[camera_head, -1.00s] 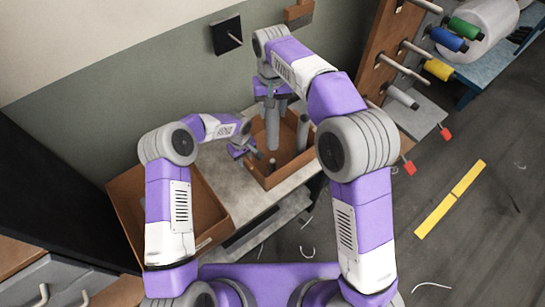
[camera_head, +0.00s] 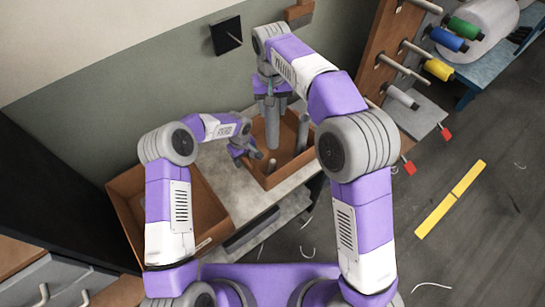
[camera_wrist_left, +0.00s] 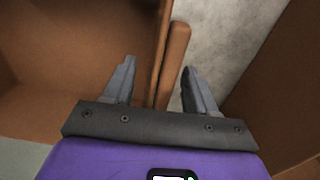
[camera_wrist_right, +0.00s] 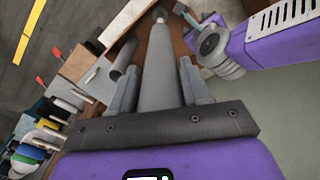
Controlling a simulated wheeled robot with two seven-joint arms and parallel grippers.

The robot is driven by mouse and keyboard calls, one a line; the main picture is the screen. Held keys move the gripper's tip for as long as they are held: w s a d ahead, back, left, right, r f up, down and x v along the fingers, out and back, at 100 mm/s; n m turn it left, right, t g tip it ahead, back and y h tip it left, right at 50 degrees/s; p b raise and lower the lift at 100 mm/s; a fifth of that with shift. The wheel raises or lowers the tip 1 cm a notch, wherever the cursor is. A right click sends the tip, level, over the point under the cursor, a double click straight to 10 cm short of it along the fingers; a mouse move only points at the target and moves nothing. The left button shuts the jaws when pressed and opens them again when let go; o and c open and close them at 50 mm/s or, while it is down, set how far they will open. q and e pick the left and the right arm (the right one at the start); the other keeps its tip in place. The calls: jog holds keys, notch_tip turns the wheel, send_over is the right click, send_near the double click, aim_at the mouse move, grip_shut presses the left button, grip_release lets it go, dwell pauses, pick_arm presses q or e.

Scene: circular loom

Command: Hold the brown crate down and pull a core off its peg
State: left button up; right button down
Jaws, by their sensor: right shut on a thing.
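The brown crate (camera_head: 284,180) stands on the bench against the wall, with grey upright cores and a short peg (camera_head: 271,164) inside. My right gripper (camera_head: 271,97) is above the crate, shut around the upper part of a long grey core (camera_head: 272,127).
A larger brown box (camera_head: 203,200) sits on the bench at the left. At the right is a wooden rack (camera_head: 375,65) with several pegs and coloured spools. A black wall plate (camera_head: 226,35) is on the wall behind. Bare bench shows between box and crate.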

pick_arm(q)
notch_tip(320, 180, up, 12)
dwell(0.6)
jog(key=shift+r, duration=0.1)
